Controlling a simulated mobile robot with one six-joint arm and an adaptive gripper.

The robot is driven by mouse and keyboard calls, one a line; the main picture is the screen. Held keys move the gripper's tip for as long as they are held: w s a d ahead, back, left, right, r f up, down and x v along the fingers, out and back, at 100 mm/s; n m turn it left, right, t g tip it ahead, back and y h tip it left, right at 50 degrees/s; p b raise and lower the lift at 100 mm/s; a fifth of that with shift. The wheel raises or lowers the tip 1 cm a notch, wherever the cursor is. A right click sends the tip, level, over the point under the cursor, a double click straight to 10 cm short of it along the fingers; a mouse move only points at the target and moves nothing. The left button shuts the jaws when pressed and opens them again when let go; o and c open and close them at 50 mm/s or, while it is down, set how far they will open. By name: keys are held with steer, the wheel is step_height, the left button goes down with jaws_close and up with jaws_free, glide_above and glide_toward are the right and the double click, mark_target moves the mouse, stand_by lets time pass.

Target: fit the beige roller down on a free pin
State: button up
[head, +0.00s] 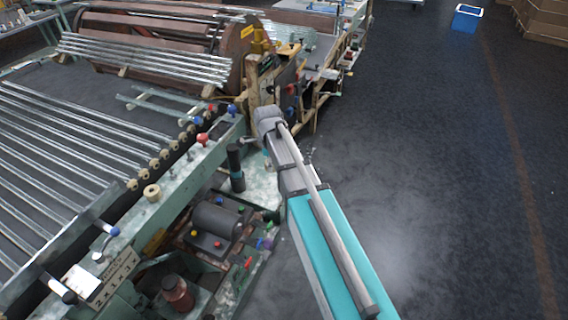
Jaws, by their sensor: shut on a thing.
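Several beige rollers (154,167) stand in a row along the green rail of the machine (178,165), at the ends of the glass tubes. One larger beige roller (152,191) sits on the rail, apart from that row and nearer to me. I cannot tell which roller the task means, and no free pin can be made out at this size. My arm reaches up from the bottom right towards the middle. My gripper and anything in it cannot be made out.
Long glass tubes (60,150) lie across the left side. A dark upright cylinder (236,168), a grey motor (217,220) and coloured knobs crowd the machine beside my arm. A brown drum machine (150,40) stands behind. The floor (440,170) on the right is clear.

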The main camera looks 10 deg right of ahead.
steer(key=a+r+n+p, duration=0.1)
steer(key=a+r+p, duration=0.2)
steer(key=a, duration=0.3)
steer(key=w+a+r+n+p, duration=0.1)
steer(key=a+r+p, duration=0.15)
steer(key=a, duration=0.35)
steer(key=a+r+n+p, duration=0.1)
steer(key=a+r+p, duration=0.15)
steer(key=a, duration=0.35)
step_height(320, 180, up, 7)
steer(key=n+p, duration=0.2)
steer(key=p, duration=0.4)
glide_above(171, 177)
steer(key=shift+f, duration=0.15)
steer(key=shift+f+b, duration=2.9)
steer(key=shift+b, duration=0.15)
steer(key=shift+f+b, duration=2.35)
steer(key=shift+f, duration=0.05)
steer(key=o, duration=1.1)
steer(key=shift+r, duration=0.1)
